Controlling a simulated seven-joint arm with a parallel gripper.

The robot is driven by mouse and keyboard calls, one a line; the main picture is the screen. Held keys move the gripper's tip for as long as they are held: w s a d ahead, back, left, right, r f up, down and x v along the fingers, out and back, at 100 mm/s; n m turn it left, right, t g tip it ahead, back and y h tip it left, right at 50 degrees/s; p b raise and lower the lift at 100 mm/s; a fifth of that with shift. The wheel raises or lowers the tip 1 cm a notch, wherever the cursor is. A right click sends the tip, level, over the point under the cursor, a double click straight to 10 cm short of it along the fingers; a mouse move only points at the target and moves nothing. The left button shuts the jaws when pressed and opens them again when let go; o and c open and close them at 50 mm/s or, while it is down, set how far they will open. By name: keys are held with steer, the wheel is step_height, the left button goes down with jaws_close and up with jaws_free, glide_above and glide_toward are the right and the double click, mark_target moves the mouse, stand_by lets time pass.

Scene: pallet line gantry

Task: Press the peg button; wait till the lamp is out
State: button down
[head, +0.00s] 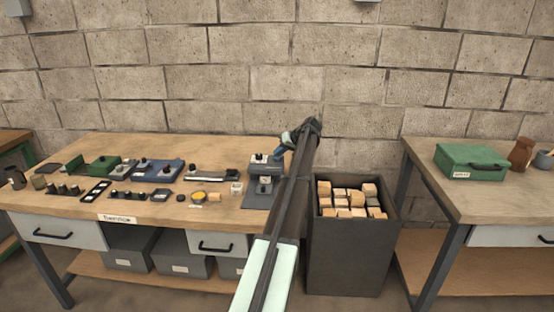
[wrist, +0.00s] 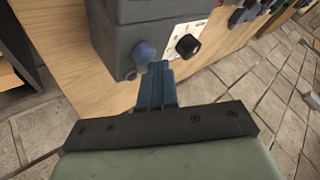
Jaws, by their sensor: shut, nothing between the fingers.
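My gripper (head: 281,151) is shut and empty at the right end of the workbench, beside a grey-blue control box (head: 258,168). In the wrist view its closed blue fingers (wrist: 158,68) point at the grey box (wrist: 125,35). A rounded blue button (wrist: 145,52) sticks out of the box just beyond the fingertips; I cannot tell whether they touch it. A black knob (wrist: 187,46) stands on a white plate right of the button. Which of these is the peg button is not clear. I cannot make out a lit lamp in either view.
The wooden bench (head: 150,208) carries several small devices, including a green box (head: 103,166) and a blue unit (head: 160,171), left of the control box. A dark bin (head: 350,250) of wooden blocks stands right of my arm. A green case (head: 470,160) lies on another table.

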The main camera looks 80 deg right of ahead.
steer(key=shift+f, duration=0.4)
stand_by(0.4)
steer(key=shift+r, duration=0.95)
steer(key=shift+r, duration=2.5)
